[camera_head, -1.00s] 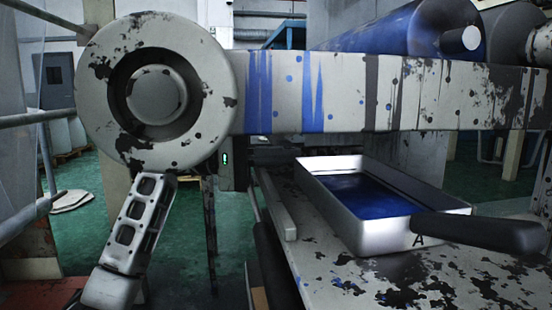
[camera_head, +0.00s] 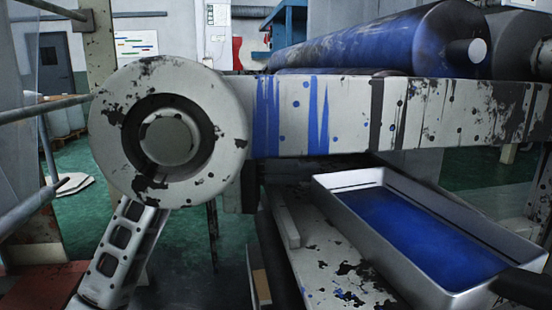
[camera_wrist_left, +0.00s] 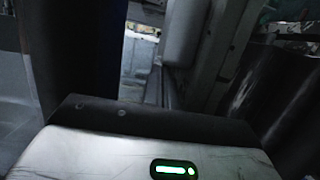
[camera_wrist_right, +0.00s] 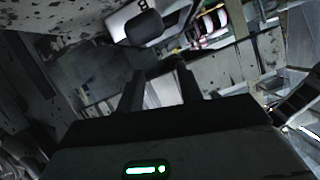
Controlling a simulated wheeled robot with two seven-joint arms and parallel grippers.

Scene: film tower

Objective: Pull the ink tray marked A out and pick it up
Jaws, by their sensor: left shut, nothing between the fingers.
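The ink tray (camera_head: 356,228) is a silver open box with blue ink, on the paint-flecked shelf below the beam at the right of the head view. Its dark handle (camera_head: 522,287) is cut off by the right edge; the mark A is out of sight now. A dark handle-like end (camera_wrist_right: 145,27) on a pale block shows beyond my right gripper (camera_wrist_right: 162,82), whose two fingers stand apart with nothing between them.
A pale beam (camera_head: 345,115) with blue drips crosses above the tray. It joins a large chipped disc (camera_head: 168,140) at left. Blue rollers (camera_head: 390,42) lie behind the beam. A narrow rail (camera_head: 282,220) edges the shelf (camera_head: 345,275) left of the tray.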

